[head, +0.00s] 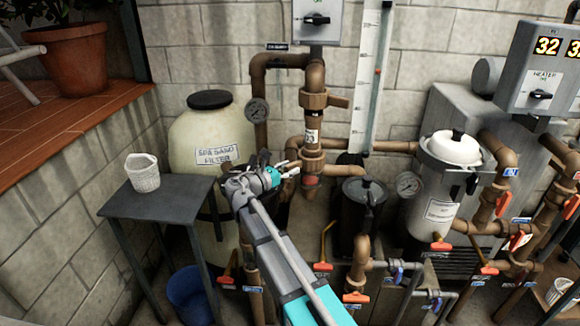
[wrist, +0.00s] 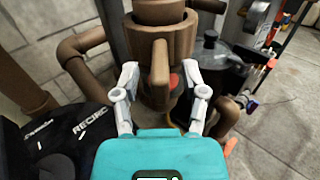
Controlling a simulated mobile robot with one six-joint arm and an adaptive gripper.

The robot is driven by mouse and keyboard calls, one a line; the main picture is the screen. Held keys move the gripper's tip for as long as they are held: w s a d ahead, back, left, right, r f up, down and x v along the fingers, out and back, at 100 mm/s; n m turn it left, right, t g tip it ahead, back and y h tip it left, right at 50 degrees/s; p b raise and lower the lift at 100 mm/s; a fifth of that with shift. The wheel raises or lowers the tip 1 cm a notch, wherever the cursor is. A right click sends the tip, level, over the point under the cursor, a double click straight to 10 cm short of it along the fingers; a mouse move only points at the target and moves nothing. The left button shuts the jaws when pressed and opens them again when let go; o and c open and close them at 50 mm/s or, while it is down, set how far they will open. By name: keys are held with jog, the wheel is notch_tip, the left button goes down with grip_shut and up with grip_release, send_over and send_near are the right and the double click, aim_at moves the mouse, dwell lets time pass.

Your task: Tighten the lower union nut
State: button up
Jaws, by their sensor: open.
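The lower union nut (head: 313,155) is a brown ring on the upright brown pipe, right of the sand filter in the head view. In the wrist view the brown fitting (wrist: 181,51) stands upright in front of my gripper. A brown lug (wrist: 160,68) sticks out from it towards the camera. My gripper (head: 287,171) is just left of the lower fitting. In the wrist view my gripper (wrist: 160,83) is open, with one finger on each side of the lug. I cannot tell whether either finger touches it. A red part (wrist: 174,81) shows partly behind the lug.
An upper fitting (head: 313,99) with a stub to the right sits higher on the pipe. A sand filter (head: 190,130) stands left, a black lidded pot (head: 362,210) right. A black valve top marked RECIRC (wrist: 78,140) lies close at lower left in the wrist view.

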jog(key=shift+x, duration=1.1)
